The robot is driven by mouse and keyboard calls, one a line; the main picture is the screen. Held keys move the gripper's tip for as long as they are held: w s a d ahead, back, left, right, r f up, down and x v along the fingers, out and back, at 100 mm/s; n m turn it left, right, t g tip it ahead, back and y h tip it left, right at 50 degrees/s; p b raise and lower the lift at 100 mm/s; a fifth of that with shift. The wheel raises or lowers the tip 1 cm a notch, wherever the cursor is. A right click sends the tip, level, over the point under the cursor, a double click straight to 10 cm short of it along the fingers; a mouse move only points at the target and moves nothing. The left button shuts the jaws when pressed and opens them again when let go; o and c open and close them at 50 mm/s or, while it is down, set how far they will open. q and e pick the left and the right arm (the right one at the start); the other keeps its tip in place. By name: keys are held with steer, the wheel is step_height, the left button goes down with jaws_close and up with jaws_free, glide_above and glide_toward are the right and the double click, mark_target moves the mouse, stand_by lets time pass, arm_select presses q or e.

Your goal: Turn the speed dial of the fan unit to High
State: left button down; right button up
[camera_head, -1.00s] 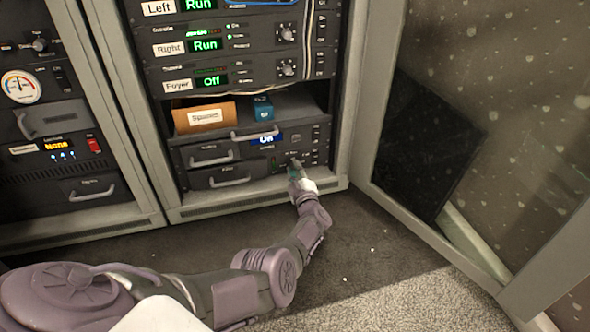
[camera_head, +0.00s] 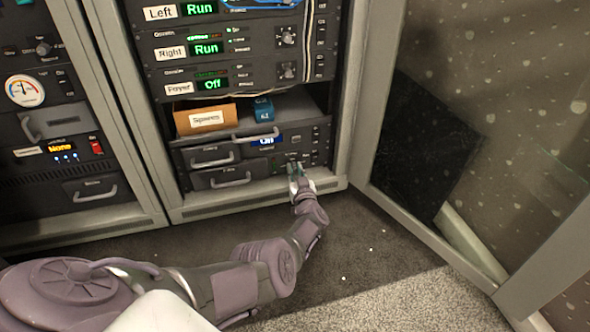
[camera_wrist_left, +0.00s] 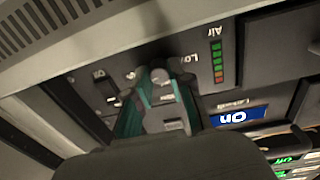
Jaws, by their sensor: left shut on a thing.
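The fan unit (camera_head: 297,147) is the dark panel low in the middle rack, with a small blue display (camera_head: 266,141). In the left wrist view the panel is upside down, with a green and red light bar (camera_wrist_left: 218,62) marked "Air" and the blue display (camera_wrist_left: 240,117) seeming to read "On". The grey speed dial (camera_wrist_left: 160,78) sits between my left gripper's green fingers (camera_wrist_left: 158,97), which are shut on it. Part of a "Lo..." label shows beside it; the other dial marks are mostly hidden. In the head view the left gripper (camera_head: 295,171) covers the dial. My right gripper is out of view.
Drawers with handles (camera_head: 222,180) lie left of the panel. A shelf above holds a "Spares" box (camera_head: 205,119) and a blue box (camera_head: 263,109). A glass door (camera_head: 480,120) stands open at the right. The floor (camera_head: 345,225) before the rack is clear.

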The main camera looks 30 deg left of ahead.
mark_target(293, 141)
arm_select(q)
steer(key=shift+m, duration=1.2)
steer(key=shift+f, duration=0.1)
steer(key=c, duration=1)
jaws_free()
steer(key=shift+r, duration=5.05)
steer(key=shift+s, duration=0.1)
